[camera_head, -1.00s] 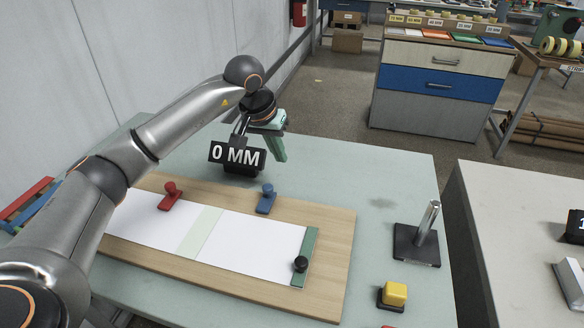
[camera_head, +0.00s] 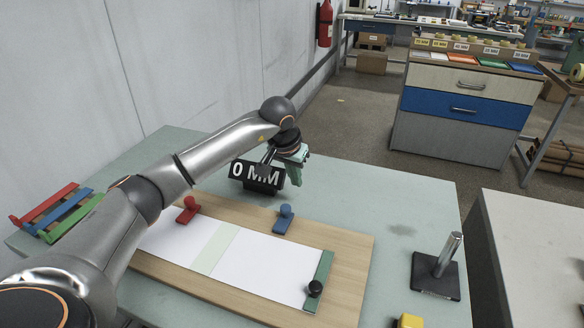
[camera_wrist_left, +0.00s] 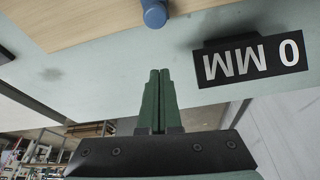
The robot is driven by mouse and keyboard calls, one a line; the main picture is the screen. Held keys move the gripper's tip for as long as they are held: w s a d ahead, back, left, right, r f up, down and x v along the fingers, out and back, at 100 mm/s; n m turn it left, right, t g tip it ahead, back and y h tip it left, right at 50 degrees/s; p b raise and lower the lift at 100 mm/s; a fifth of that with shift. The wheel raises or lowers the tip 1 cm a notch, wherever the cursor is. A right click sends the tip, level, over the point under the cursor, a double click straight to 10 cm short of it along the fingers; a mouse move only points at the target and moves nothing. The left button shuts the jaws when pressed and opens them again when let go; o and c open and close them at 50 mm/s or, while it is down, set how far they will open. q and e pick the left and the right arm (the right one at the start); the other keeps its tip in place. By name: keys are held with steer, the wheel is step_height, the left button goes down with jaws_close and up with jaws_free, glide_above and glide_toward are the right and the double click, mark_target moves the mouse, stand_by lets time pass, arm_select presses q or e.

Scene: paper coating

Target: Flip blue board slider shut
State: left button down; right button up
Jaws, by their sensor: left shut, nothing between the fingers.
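The blue slider (camera_head: 284,219) stands at the back edge of the wooden board (camera_head: 345,262), a blue knob on a flat blue base. In the left wrist view the blue knob (camera_wrist_left: 154,13) shows at the top edge, partly cut off. My left gripper (camera_head: 299,180) is above the table behind the board, near the black 0 MM sign. Its green fingers (camera_wrist_left: 157,85) are shut and empty, pointing toward the blue knob but apart from it. My right gripper is not in view.
The 0 MM sign (camera_head: 257,175) stands close beside my left gripper. A red slider (camera_head: 188,209) is on the board's back edge. White paper (camera_head: 262,265) lies on the board, with a green bar (camera_head: 319,281) at its right end. A black stand (camera_head: 435,275) is at right.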

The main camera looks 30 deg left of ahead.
mark_target(288, 205)
arm_select(q)
steer(key=x, duration=0.3)
steer(key=shift+f, duration=0.3)
steer(key=s+p, duration=0.1)
steer(key=s, duration=0.1)
steer(key=shift+s+d, duration=0.1)
steer(key=shift+s, duration=0.2)
steer(key=shift+s+d+f, duration=0.1)
steer(key=shift+s, duration=0.55)
steer(key=shift+s, duration=0.5)
steer(key=s, duration=0.2)
steer(key=s+d, duration=0.1)
steer(key=s, duration=0.2)
steer(key=shift+s+d+b, duration=0.3)
